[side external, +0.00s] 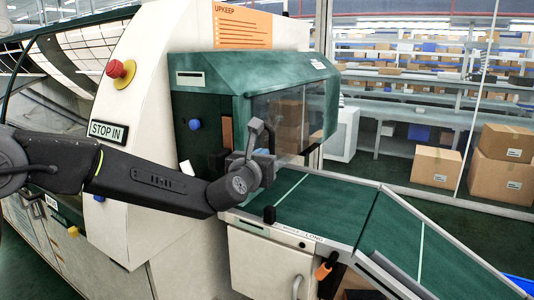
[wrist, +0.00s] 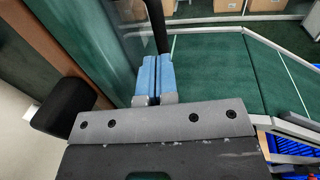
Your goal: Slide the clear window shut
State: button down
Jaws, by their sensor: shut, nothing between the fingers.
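The clear window (side external: 291,112) is a tinted see-through pane under the green hood (side external: 255,75) of the machine, above the conveyor. Boxes show through it. My gripper (side external: 262,160) is in front of the pane's near end, beside a dark curved bar. In the wrist view its blue-padded fingers (wrist: 154,75) are together with nothing between them. A dark upright bar (wrist: 156,25) stands just beyond the fingertips; I cannot tell whether they touch it. My arm hides part of the hood's opening.
A green conveyor (side external: 320,205) runs under the window and slopes down right. A red stop button (side external: 121,70) and a blue knob (side external: 195,124) stick out from the machine. Cardboard boxes (side external: 437,168) are behind.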

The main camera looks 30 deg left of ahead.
aim_at(273, 149)
jog(key=shift+w+a, duration=0.2)
jog(key=shift+w, duration=0.65)
jog(key=shift+w+a, duration=0.15)
jog(key=shift+w, duration=0.7)
jog(key=shift+w, duration=0.1)
jog(key=shift+w+r, duration=0.15)
jog(key=shift+w, duration=1.85)
jog(key=shift+a, duration=0.1)
jog(key=shift+s, duration=0.1)
